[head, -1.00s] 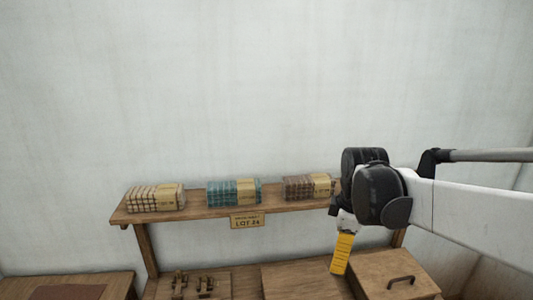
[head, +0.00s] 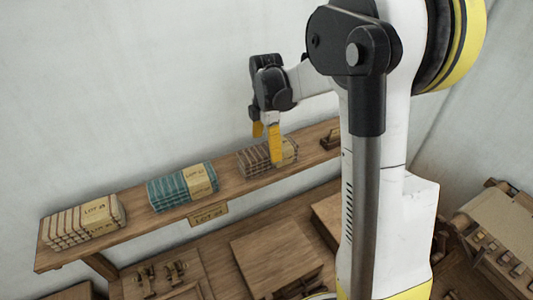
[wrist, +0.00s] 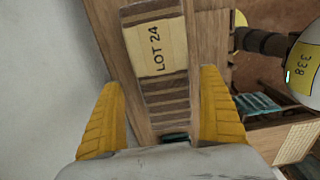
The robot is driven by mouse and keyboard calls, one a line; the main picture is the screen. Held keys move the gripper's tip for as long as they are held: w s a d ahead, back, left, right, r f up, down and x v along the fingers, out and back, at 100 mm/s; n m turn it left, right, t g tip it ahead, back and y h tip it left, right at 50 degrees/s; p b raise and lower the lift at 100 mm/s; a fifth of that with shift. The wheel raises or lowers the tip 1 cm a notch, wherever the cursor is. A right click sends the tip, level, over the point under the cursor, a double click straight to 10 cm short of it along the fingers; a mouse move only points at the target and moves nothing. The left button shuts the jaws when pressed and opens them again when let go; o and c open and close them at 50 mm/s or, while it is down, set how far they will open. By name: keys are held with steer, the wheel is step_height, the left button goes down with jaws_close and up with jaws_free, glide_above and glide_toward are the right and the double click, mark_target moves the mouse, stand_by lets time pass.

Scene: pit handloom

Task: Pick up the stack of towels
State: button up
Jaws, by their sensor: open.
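Three folded stacks of towels with paper bands lie in a row on a wooden wall shelf in the head view: a cream checked one (head: 82,222), a teal one (head: 182,187) and a brown striped one (head: 254,161). My gripper (head: 267,146) is open at the brown stack, its front yellow finger overlapping the stack in the picture. In the wrist view the brown stack (wrist: 166,98), with a band reading LOT 24, lies between the spread fingers of my gripper (wrist: 161,82). Neither finger clearly touches it.
The shelf (head: 120,244) carries a sign (head: 208,215) on its front edge. A small dark wooden object (head: 331,140) sits right of the brown stack. The wall is close behind.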

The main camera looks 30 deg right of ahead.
mark_target(268, 158)
steer(key=f, duration=0.5)
steer(key=shift+s+d+f+p, duration=0.1)
steer(key=shift+s+d+p, duration=0.05)
steer(key=shift+s+p, duration=0.15)
steer(key=shift+w+f, duration=0.1)
steer(key=shift+f, duration=0.25)
steer(key=c, duration=1.4)
